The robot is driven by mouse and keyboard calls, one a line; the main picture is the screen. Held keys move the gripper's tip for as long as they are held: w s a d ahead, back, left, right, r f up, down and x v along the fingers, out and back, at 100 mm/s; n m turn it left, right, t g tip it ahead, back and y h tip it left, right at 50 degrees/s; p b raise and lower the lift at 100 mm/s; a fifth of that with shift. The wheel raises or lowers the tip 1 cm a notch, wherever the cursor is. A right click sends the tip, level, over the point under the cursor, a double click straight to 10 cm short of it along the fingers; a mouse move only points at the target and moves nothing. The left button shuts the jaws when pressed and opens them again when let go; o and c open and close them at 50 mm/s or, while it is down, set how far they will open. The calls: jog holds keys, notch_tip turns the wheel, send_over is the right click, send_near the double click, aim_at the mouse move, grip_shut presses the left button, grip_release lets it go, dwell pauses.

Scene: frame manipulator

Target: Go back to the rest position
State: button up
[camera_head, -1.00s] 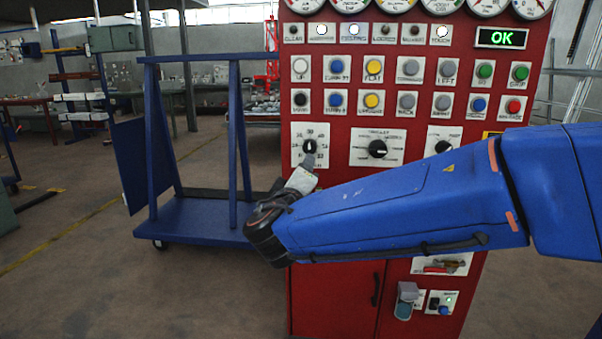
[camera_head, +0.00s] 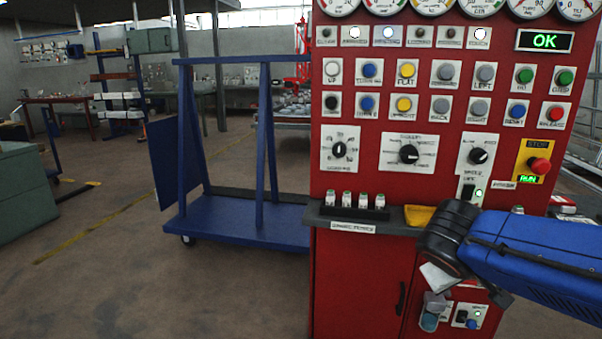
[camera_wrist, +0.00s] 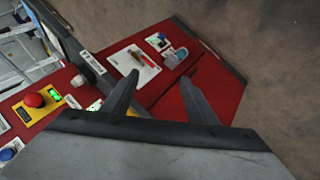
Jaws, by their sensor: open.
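My gripper shows in the wrist view (camera_wrist: 160,95) with its two dark fingers apart and nothing between them. In the head view my blue arm comes in from the right, and its black wrist is in front of the lower right of the red control panel (camera_head: 345,105). The fingers are hard to make out there. In the wrist view the fingers point toward the lower front of the red cabinet (camera_wrist: 215,95), which appears tilted. No object is held.
A blue cart (camera_head: 235,220) stands left of the panel. A ledge with several small white-and-green items (camera_head: 362,200) and a yellow tray (camera_head: 419,215) juts from the panel. A red stop button (camera_head: 540,165) is at right. A padlock-like fixture (camera_head: 432,310) hangs low.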

jog(key=s+a+f+m+y, duration=0.1)
jog(key=s+a+f+y, duration=0.1)
jog(key=s, duration=0.4)
jog(key=s+a+f+m+g+y, duration=0.1)
jog(key=s+a+f+y, duration=0.1)
jog(key=s+f+y, duration=0.1)
jog(key=s+y, duration=0.1)
jog(key=s, duration=0.1)
jog(key=shift+s+a+f, duration=0.35)
jog(key=shift+a, duration=0.05)
dwell(0.7)
